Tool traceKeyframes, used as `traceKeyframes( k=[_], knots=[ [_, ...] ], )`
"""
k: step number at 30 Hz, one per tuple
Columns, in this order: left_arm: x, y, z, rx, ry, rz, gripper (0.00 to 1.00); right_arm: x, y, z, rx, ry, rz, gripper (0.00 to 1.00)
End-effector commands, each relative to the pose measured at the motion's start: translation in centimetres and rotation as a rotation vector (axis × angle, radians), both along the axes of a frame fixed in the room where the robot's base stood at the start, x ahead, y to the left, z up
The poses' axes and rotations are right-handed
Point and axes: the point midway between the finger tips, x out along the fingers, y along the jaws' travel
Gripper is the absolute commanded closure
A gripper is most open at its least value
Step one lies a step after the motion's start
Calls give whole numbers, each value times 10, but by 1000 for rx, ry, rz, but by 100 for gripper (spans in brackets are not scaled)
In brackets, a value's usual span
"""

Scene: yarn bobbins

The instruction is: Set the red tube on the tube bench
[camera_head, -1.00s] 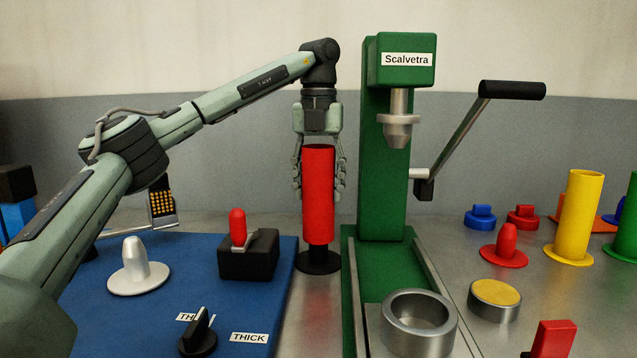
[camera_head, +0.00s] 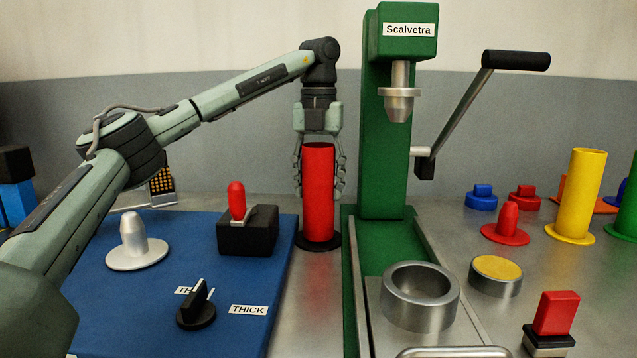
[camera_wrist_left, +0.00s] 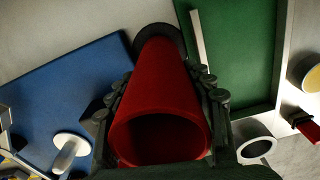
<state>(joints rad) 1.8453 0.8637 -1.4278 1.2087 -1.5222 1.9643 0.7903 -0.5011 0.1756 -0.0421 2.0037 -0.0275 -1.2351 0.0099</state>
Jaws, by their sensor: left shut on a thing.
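My left gripper (camera_head: 319,180) is shut around the upright red tube (camera_head: 318,205), with fingers on both sides of its upper half. The tube's lower end is at a round black base (camera_head: 318,247) between the blue mat and the green press; it looks to be touching it, and whatever is inside the tube's foot is hidden. In the left wrist view the open top of the red tube (camera_wrist_left: 165,90) faces the camera, and the black base (camera_wrist_left: 158,36) shows behind its far end. My right gripper is not in view. I cannot tell which surface is the tube bench.
The green press (camera_head: 385,130) stands close to the tube's right, its lever (camera_head: 465,110) reaching right. The blue mat (camera_head: 130,300) holds a red-handled switch (camera_head: 237,205), a white peg (camera_head: 134,240) and a black knob (camera_head: 197,305). A yellow tube (camera_head: 578,195) stands at right.

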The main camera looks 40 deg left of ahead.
Motion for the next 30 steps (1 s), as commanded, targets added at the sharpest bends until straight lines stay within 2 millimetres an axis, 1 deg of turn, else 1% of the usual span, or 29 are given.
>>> traceKeyframes(
  k=[10, 20, 21, 26, 30],
  knots=[
    [0, 0, 0, 0, 0, 0, 77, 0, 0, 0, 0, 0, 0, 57],
    [0, 0, -6, 0, -1, 0, 77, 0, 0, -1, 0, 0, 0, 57],
    [0, 0, -6, -1, -1, 0, 44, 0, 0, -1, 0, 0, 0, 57],
    [0, 0, -6, 0, -1, 0, 24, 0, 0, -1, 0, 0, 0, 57],
    [0, 0, -6, 0, 0, 0, 24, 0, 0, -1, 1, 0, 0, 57]
  ],
)
